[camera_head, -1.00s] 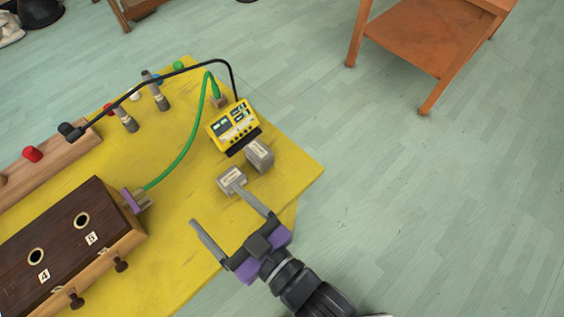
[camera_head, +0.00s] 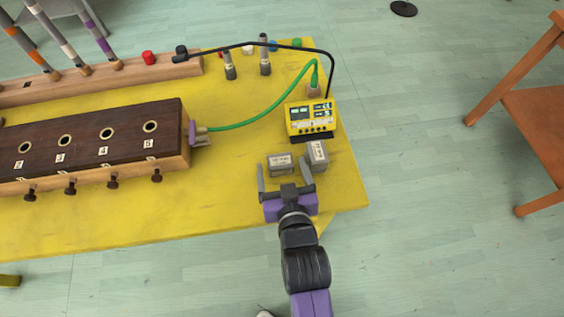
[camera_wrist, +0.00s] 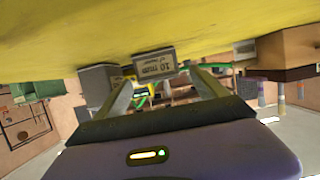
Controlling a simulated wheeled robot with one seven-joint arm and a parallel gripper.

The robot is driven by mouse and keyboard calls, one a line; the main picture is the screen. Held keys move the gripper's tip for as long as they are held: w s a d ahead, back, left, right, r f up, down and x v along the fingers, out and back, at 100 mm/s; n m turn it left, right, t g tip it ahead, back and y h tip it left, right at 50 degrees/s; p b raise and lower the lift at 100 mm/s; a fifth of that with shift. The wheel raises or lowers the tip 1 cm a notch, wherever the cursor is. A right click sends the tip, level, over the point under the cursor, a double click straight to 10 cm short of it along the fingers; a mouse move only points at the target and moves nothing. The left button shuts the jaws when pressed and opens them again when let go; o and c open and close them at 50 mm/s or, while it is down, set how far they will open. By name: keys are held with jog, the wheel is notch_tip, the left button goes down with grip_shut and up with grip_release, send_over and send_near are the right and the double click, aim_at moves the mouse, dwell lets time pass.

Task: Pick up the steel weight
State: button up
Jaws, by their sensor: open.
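Two small grey metal blocks with pale labels are near the table's front right; I cannot tell which is the steel weight. The left block (camera_head: 280,165) lies just ahead of my gripper (camera_head: 283,177), roughly between the lines of its fingers. The right block (camera_head: 317,154) stands close beside it, by the right fingertip. My gripper is open and empty, reaching over the front edge. In the wrist view, a block (camera_wrist: 155,64) with a label that seems to read "10" shows between the fingertips (camera_wrist: 160,78), and the other block (camera_wrist: 98,85) is partly hidden by the left finger.
A yellow meter (camera_head: 310,117) stands just behind the blocks. A green cable (camera_head: 250,122) curves left to a wooden box (camera_head: 95,140) with numbered holes. The yellow table (camera_head: 120,220) is bare left of the gripper. An orange stool (camera_head: 540,125) stands at the right.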

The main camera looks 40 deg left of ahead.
aim_at(281, 165)
jog(key=x, duration=0.3)
jog(key=shift+w+f, duration=0.1)
grip_shut()
